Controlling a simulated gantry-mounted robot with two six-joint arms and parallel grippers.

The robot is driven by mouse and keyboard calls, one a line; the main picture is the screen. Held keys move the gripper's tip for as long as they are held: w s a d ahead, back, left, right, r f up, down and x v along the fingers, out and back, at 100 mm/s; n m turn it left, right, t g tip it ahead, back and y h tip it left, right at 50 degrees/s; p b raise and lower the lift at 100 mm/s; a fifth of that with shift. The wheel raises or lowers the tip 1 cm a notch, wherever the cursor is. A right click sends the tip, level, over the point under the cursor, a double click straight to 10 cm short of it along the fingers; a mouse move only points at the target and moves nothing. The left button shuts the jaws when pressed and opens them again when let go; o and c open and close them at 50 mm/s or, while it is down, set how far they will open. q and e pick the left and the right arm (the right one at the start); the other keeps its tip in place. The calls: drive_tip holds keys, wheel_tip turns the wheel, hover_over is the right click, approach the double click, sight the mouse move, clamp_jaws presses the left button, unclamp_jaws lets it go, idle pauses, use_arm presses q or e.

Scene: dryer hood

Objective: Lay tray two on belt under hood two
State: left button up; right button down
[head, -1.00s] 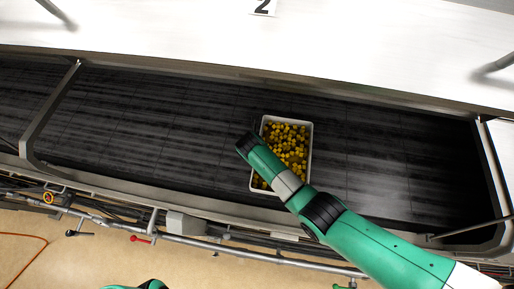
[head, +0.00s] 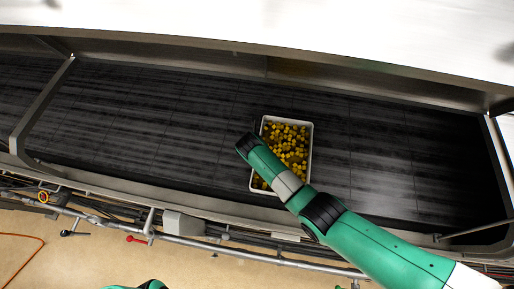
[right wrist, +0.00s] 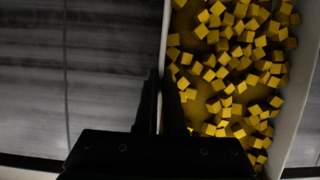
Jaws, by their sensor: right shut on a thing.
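The white tray (head: 309,150) of yellow cubes appears to lie on the dark belt (head: 150,130), near the middle of the head view. My right arm reaches over it from the lower right; its gripper is hidden below the wrist there. In the right wrist view, my right gripper (right wrist: 160,105) is shut on the tray's left wall, and the tray rim (right wrist: 164,45) runs up from the fingers. The white hood (head: 200,20) spans the top of the head view; no number shows on it. My left gripper is out of view.
Metal posts (head: 40,105) frame the belt at left and right. Pipes and a red handle (head: 137,239) run along its front edge. Bare belt lies on both sides of the tray. An orange cord (head: 30,250) lies on the floor.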

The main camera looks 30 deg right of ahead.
drive_tip(key=shift+f, duration=0.25)
drive_tip(key=c, duration=1.1)
unclamp_jaws()
drive_tip(key=shift+w, duration=0.1)
drive_tip(key=shift+o, duration=0.8)
drive_tip(key=shift+f, duration=0.1)
drive_tip(key=p+v, duration=0.3)
drive_tip(key=v, duration=0.8)
drive_tip(key=shift+a+p, duration=0.1)
drive_tip(key=shift+p, duration=0.25)
drive_tip(key=shift+r, duration=0.35)
